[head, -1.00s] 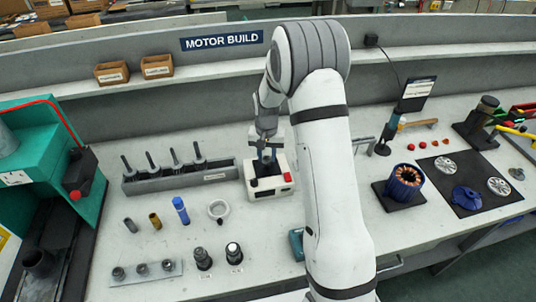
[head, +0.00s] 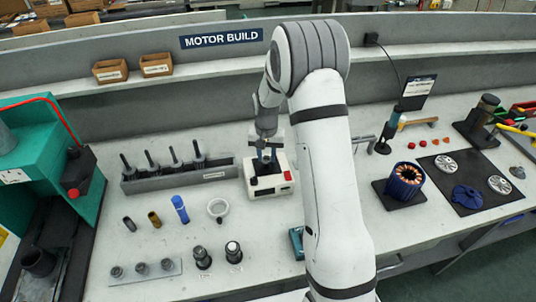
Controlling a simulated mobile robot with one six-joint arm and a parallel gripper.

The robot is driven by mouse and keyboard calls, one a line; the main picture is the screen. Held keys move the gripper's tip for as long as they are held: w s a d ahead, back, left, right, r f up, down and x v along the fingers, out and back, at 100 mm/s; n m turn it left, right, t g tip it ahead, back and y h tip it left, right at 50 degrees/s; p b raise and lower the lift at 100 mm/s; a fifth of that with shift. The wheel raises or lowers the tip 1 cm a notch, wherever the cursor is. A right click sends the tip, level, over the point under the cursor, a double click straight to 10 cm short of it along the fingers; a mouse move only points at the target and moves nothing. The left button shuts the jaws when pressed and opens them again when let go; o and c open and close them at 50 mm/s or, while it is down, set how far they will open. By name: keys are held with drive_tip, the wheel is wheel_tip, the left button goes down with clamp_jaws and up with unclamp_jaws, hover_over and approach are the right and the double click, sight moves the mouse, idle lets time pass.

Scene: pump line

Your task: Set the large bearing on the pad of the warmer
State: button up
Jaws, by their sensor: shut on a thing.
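The warmer (head: 284,189) is a white box with a dark pad on top and a red button on its front right. It stands on the bench, right of the grey rack. I cannot tell whether the bearing touches the pad.
A grey rack (head: 180,181) with several upright tools stands left of the warmer. A copper-wound stator (head: 404,182) stands at the right.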

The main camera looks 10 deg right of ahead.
drive_tip(key=shift+f+b, duration=0.25)
drive_tip(key=shift+b, duration=0.05)
drive_tip(key=o, duration=1.1)
drive_tip(key=shift+r, duration=0.1)
drive_tip(key=shift+r+p, duration=1.7)
drive_tip(key=shift+r, duration=1.25)
